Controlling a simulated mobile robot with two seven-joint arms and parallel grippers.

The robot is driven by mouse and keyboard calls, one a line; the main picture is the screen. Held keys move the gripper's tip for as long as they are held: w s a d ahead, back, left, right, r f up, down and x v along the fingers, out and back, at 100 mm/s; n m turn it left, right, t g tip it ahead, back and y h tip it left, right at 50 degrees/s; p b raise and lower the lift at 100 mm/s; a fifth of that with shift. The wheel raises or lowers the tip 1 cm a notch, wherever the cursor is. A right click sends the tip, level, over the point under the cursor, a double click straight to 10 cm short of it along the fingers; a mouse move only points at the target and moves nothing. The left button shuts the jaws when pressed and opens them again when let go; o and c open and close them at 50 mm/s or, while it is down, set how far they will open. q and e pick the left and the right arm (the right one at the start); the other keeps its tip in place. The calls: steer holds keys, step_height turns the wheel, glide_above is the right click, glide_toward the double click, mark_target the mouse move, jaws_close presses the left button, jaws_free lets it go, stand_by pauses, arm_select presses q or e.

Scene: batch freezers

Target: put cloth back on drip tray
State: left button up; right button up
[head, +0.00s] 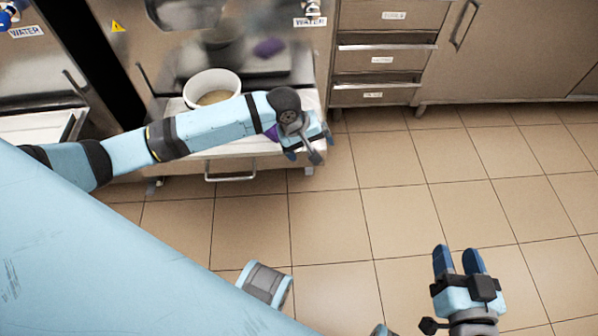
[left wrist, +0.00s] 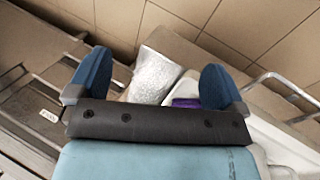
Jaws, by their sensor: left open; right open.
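The purple cloth (head: 272,133) shows as a small patch beside my left gripper, near the right end of the white drip tray (head: 235,148). My forearm and gripper hide most of it. My left gripper (head: 307,155) is at the tray's right end. In the left wrist view, my open left gripper (left wrist: 155,80) has nothing clearly between its fingers. The cloth (left wrist: 185,102) shows there just beyond the gripper's dark bar, partly hidden; I cannot tell whether they touch. My right gripper (head: 458,261) is open and empty over the floor at the lower right.
A white bucket (head: 212,86) with beige contents stands on the tray, behind my left arm. The tray has a front handle (head: 230,178). Steel drawers (head: 380,60) stand to the right. A white speckled thing (left wrist: 155,75) shows in the left wrist view. The tiled floor (head: 400,190) is clear.

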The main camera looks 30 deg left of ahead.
arm_select(q)
steer(key=s+d+r+m+t+h, duration=0.3)
steer(key=s+d+m+t+h, duration=0.3)
steer(key=s+d, duration=0.5)
steer(key=s+a+r+m+t+y, duration=0.3)
steer(key=s+a+r+m+t, duration=0.1)
steer(key=s+r+m+t, duration=0.1)
step_height(320, 180, up, 2)
steer(key=shift+s+r+t, duration=0.25)
steer(key=shift+s+t, duration=0.15)
steer(key=shift+s, duration=0.3)
steer(key=shift+a, duration=0.1)
